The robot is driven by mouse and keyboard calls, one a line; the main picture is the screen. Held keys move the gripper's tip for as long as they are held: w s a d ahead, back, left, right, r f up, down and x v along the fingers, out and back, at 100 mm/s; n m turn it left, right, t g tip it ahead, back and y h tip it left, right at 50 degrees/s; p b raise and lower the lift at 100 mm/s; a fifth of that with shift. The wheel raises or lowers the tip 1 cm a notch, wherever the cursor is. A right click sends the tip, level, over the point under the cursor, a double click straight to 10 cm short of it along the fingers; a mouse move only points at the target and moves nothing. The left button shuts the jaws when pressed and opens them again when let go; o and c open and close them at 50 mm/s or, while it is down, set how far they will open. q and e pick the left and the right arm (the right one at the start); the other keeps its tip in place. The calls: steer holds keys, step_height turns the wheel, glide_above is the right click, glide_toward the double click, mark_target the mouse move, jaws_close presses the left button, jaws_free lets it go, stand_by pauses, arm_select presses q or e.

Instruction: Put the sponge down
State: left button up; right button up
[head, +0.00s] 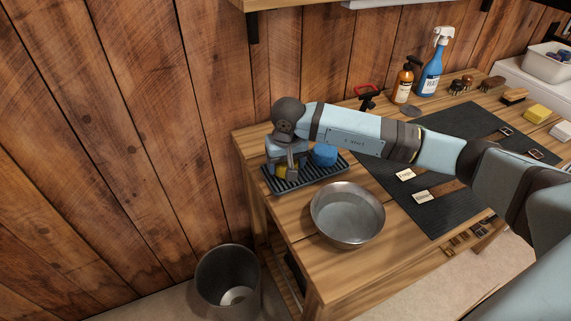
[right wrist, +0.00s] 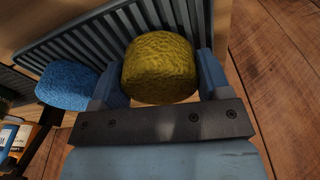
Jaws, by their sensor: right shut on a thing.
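My right gripper (head: 284,168) points down over the left end of a dark ribbed tray (head: 323,171) at the table's back left corner. It is shut on a yellow sponge (head: 281,174). In the right wrist view the yellow sponge (right wrist: 160,65) sits between the two fingers, with the tray's slats (right wrist: 75,32) right behind it. I cannot tell whether the sponge touches the tray. A blue sponge (head: 325,154) rests on the tray beside the gripper; it also shows in the right wrist view (right wrist: 67,86). My left gripper is not in view.
A metal bowl (head: 347,228) of water stands just in front of the tray. A black mat (head: 440,150) with straps and buckles lies to the right, under my right arm. An amber bottle (head: 403,85) and blue spray bottle (head: 431,77) stand behind. A wooden wall backs the table.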

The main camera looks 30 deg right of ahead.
steer(key=shift+f, duration=0.35)
steer(key=shift+f, duration=0.2)
steer(key=o, duration=0.9)
steer(key=shift+r, duration=0.1)
